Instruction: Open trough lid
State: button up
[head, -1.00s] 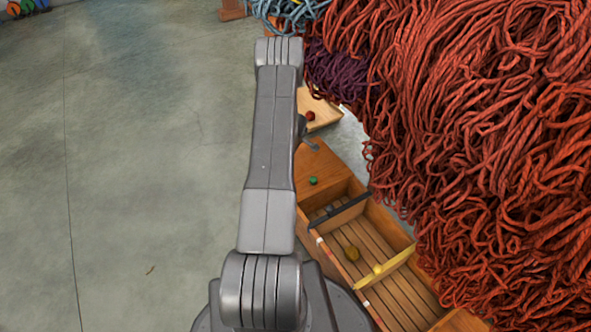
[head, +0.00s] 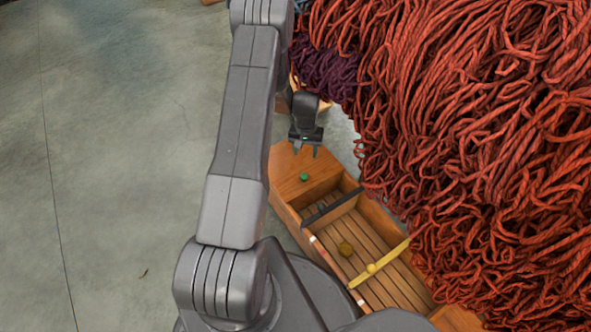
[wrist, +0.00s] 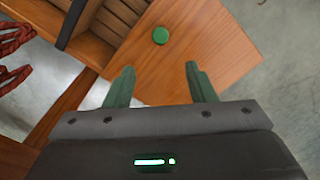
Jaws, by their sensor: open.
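The long wooden trough (head: 284,208) lies at the lower middle of the head view. A flat wooden panel (head: 290,162) covers its far end and bears a small green knob (head: 304,177). In the wrist view the panel (wrist: 205,55) and green knob (wrist: 160,35) lie just beyond the fingertips. My gripper (head: 305,153) is open and empty, pointing at the panel's far edge. Its two green fingers also show apart in the wrist view (wrist: 159,76). The knob is ahead of the fingers, not between them. I cannot tell the height of the fingertips above the panel.
A huge heap of red wool (head: 450,130) crowds the right side. Bare concrete floor (head: 110,170) is free on the left.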

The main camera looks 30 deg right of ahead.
aim_at(304, 176)
notch_tip(304, 176, down, 14)
jog(key=b, duration=0.3)
jog(key=shift+r+b, duration=0.1)
jog(key=shift+b, duration=0.25)
jog(key=shift+c, duration=0.4)
grip_shut()
